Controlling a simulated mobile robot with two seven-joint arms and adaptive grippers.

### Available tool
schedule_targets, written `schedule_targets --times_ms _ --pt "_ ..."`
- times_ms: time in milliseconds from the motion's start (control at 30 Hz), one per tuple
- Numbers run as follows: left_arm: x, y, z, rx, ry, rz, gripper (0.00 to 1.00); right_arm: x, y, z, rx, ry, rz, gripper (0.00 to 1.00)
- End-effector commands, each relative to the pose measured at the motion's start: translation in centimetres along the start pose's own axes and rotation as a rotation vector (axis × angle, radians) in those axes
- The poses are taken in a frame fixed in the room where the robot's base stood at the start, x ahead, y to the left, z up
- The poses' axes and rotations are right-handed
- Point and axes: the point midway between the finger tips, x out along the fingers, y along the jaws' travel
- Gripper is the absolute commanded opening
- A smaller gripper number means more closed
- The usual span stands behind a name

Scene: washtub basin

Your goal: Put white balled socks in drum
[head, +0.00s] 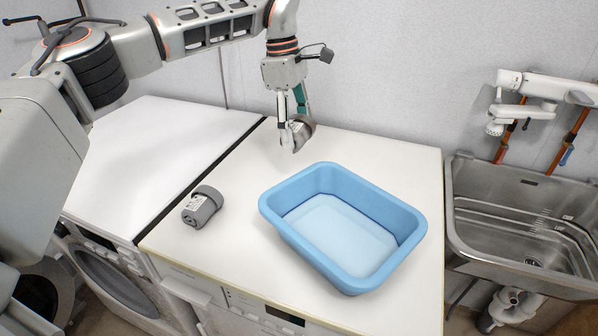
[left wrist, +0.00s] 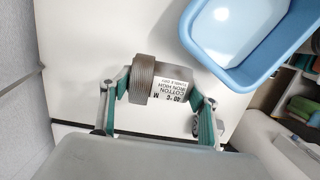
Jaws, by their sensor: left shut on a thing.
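My left gripper (head: 294,134) is shut on a rolled grey-brown bundle (head: 306,124) above the back of the white top, behind the basin. In the left wrist view this bundle (left wrist: 142,78) sits between the fingers and has a white printed label reading "COTTON". A second grey roll with a white label (head: 202,207) lies on the top, left of the basin. I cannot make out clearly white balled socks. A washing machine with a round door (head: 115,283) stands at lower left; the inside of its drum is not clearly visible. My right gripper is not in view.
A light-blue basin (head: 290,236) stands on the white machine top (head: 215,270) and looks empty. A steel sink (head: 515,265) with a wall-mounted faucet (head: 530,92) is at right. The left machine top (head: 165,140) is clear. A wall runs close behind.

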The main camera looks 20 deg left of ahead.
Motion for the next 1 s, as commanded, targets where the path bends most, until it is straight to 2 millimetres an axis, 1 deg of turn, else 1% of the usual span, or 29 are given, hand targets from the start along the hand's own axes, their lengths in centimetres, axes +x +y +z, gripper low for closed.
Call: schedule_targets --times_ms 33,100,200,300,567,700,800,1000 --pt "1.7 -0.1 -0.3 0.001 0.0 -0.006 0.39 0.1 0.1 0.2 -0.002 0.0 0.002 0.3" --pt "3.3 -0.1 -0.5 0.0 -0.001 -0.005 0.39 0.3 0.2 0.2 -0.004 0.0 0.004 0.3" --pt "5.2 -0.1 -0.8 0.001 -0.001 -0.004 0.39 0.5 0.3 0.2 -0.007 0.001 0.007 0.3" --pt "6.5 0.0 -1.0 0.0 0.0 -0.001 0.39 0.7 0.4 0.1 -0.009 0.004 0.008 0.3" --pt "8.1 0.0 -1.2 0.002 0.0 0.0 0.39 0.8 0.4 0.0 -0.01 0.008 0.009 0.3" --pt "10.2 -0.1 -1.5 0.0 -0.001 -0.003 0.39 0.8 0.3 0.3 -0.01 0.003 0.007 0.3" --pt "11.4 0.0 -1.7 0.001 0.0 -0.001 0.39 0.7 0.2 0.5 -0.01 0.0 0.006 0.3" --pt "11.4 0.0 -1.7 0.002 0.0 0.002 0.39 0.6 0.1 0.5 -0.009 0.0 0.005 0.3"
